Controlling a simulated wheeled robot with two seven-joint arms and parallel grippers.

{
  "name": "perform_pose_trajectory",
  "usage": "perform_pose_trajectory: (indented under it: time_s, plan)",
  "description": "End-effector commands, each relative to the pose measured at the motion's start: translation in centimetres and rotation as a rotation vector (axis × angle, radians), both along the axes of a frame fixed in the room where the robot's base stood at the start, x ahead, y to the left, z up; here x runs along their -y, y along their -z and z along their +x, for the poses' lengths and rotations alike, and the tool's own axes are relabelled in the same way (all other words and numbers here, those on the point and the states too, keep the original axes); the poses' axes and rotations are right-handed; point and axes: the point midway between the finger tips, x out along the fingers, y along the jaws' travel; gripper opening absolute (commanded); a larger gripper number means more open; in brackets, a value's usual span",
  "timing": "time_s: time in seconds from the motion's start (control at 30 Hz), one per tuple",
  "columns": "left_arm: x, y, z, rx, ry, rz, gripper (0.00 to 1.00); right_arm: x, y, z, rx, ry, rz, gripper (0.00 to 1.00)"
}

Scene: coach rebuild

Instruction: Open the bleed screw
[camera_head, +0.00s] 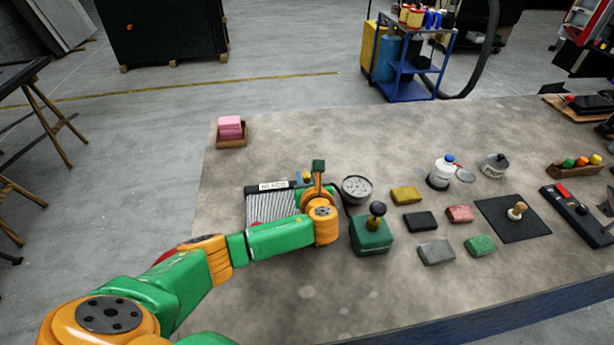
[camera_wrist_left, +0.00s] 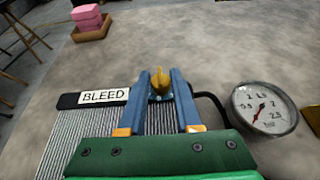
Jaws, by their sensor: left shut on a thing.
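The bleed screw (camera_wrist_left: 159,83) is a small brass-yellow piece with a wing-like top, at the back right corner of a finned radiator block (camera_wrist_left: 62,140). A white label reading BLEED (camera_wrist_left: 104,96) sits on the block's dark top bar. The block also shows in the head view (camera_head: 268,206), partly covered by my left arm. My left gripper (camera_wrist_left: 160,76) has its two blue fingers on either side of the screw and is shut on it. In the head view my left gripper (camera_head: 304,178) is small and partly hidden by its wrist. My right gripper is not in view.
A round dial gauge (camera_wrist_left: 265,108) is close on the right, with a dark hose toward the block. A green box with a black knob (camera_head: 372,235) stands beside it. A pink stack (camera_head: 230,127) sits back left.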

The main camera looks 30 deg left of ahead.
Motion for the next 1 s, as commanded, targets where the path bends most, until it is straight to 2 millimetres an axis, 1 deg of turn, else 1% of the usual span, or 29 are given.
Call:
perform_pose_trajectory:
  time_s: [0.07, 0.1, 0.17, 0.2, 0.5, 0.57, 0.7, 0.8, 0.9, 1.0]
  plan:
    - [0.0, -0.1, 0.0, 0.002, 0.000, 0.001, 0.00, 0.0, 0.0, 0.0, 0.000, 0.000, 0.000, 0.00]
    - [0.0, -0.1, 0.0, 0.002, 0.001, 0.001, 0.40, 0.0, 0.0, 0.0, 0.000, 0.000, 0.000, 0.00]
    - [0.0, -0.1, 0.0, 0.002, 0.001, 0.001, 0.56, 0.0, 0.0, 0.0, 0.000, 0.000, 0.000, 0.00]
    - [0.0, -0.1, 0.0, 0.001, 0.001, 0.000, 0.62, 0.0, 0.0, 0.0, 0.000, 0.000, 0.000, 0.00]
    - [0.2, -0.1, -0.2, 0.000, 0.001, 0.000, 0.62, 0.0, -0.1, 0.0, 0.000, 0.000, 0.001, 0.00]
    - [0.7, -0.5, -0.8, 0.001, 0.003, -0.001, 0.62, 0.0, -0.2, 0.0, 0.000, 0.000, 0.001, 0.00]
    - [2.4, -1.6, -3.1, 0.002, 0.004, -0.002, 0.62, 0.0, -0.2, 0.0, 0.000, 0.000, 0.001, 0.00]
    - [3.4, -2.3, -4.4, 0.001, 0.004, -0.001, 0.62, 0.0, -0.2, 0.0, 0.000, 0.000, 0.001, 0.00]
    - [3.8, -2.6, -5.1, 0.001, 0.002, -0.002, 0.62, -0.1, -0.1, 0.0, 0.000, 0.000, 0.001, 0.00]
    - [3.9, -2.7, -5.3, 0.000, 0.001, 0.000, 0.62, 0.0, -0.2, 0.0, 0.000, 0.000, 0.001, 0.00]
